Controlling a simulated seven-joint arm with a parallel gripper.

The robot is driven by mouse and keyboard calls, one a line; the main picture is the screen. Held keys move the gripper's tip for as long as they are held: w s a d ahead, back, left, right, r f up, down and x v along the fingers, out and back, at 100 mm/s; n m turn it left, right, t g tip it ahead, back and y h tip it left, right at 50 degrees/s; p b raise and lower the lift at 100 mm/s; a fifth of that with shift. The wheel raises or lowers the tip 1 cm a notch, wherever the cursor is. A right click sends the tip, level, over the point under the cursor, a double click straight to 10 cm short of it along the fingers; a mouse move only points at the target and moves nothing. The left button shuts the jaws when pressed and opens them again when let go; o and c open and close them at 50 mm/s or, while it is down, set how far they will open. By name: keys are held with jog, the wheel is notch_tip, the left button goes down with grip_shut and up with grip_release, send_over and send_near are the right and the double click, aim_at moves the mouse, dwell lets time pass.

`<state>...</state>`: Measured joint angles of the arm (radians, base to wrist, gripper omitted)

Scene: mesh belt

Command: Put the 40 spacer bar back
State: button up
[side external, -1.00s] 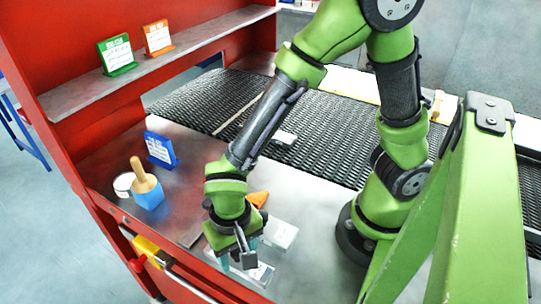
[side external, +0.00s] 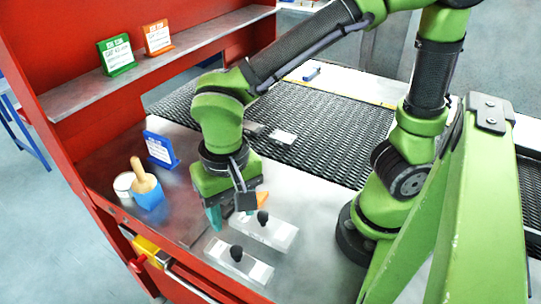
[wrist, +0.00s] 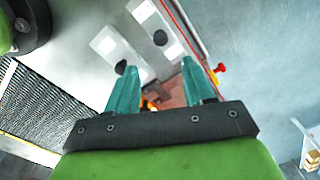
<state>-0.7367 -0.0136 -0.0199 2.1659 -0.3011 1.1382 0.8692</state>
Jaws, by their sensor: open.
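Two pale bar-shaped blocks with black knobs lie side by side on the grey bench in the side view: a rear bar (side external: 283,236) and a front bar (side external: 258,271). Their markings are too small to read, so I cannot tell which is the 40. Both bars also show in the wrist view, one with its knob near my left finger (wrist: 104,41) and one farther right (wrist: 146,11). My gripper (wrist: 152,76) is open with teal fingers and nothing between them.
An orange piece (side external: 263,199) is partly hidden behind my gripper. A blue sign (side external: 160,149), a blue pot (side external: 150,198) with a wooden-handled tool and a white round container (side external: 123,185) stand left. The black mesh belt (side external: 340,125) runs behind. Red panels bound the left.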

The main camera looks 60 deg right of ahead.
jog(key=d+r+t+y, duration=0.1)
jog(key=d+r+t, duration=0.2)
jog(key=d, duration=0.5)
jog(key=w+d+r+n+t, duration=0.1)
jog(key=d+r+t, duration=0.3)
jog(key=d+r, duration=0.2)
jog(key=d, duration=0.2)
jog(key=shift+d+r+y, duration=0.3)
jog(key=shift+d+y, duration=0.05)
jog(key=shift+y, duration=0.05)
